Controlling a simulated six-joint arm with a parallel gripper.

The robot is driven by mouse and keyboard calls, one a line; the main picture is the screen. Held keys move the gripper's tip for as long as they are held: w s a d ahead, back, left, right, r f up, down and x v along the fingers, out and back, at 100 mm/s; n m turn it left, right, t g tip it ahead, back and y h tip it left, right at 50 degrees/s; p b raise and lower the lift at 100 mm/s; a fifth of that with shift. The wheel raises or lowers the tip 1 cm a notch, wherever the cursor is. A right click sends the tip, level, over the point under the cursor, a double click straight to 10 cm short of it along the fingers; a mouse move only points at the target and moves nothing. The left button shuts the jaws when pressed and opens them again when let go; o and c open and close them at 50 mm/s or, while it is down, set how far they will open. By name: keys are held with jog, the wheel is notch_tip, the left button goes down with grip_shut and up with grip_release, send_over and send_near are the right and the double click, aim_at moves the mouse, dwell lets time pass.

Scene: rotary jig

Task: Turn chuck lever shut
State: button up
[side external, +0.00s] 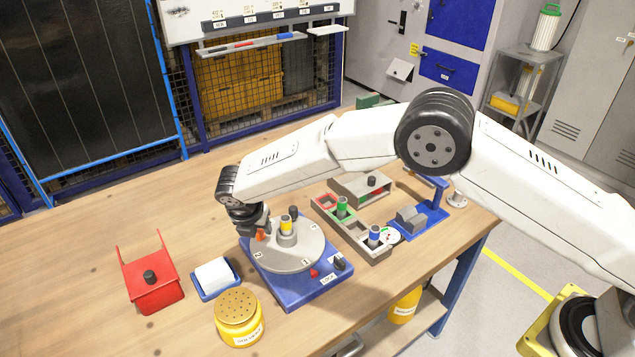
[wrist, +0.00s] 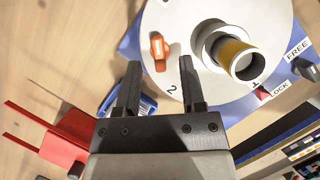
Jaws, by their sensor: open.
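The rotary jig has a grey disc (side external: 290,257) on a blue base (side external: 322,285). A chuck (side external: 287,238) on the disc holds a cylinder with a yellow band (side external: 286,222), which also shows in the wrist view (wrist: 235,52). An orange lever (wrist: 157,47) stands on the disc beside the chuck, near the number 2. It also shows small in the side view (side external: 261,235). My gripper (wrist: 160,63) is open and empty, its fingertips apart on either side of the line to the orange lever, which lies just beyond them. Whether they touch it cannot be told.
A red pointer (side external: 314,273) and black handle (side external: 338,264) sit at the base's LOCK and FREE marks. A part rack (side external: 352,235) stands right.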

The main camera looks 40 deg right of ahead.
jog(key=shift+x, duration=0.9)
grip_shut()
jog(key=shift+m, duration=0.3)
jog(key=m+g, duration=0.1)
jog(key=m, duration=0.1)
jog(key=m+g+h, duration=0.1)
jog(key=m, duration=0.2)
jog(key=shift+w+a, duration=0.15)
jog(key=shift+w, duration=0.05)
jog(key=shift+w+m+g, duration=0.1)
jog(key=shift+m+g, duration=0.5)
jog(key=shift+m, duration=1.1)
jog(key=shift+m+g+h, duration=0.3)
jog(key=shift+m, duration=0.5)
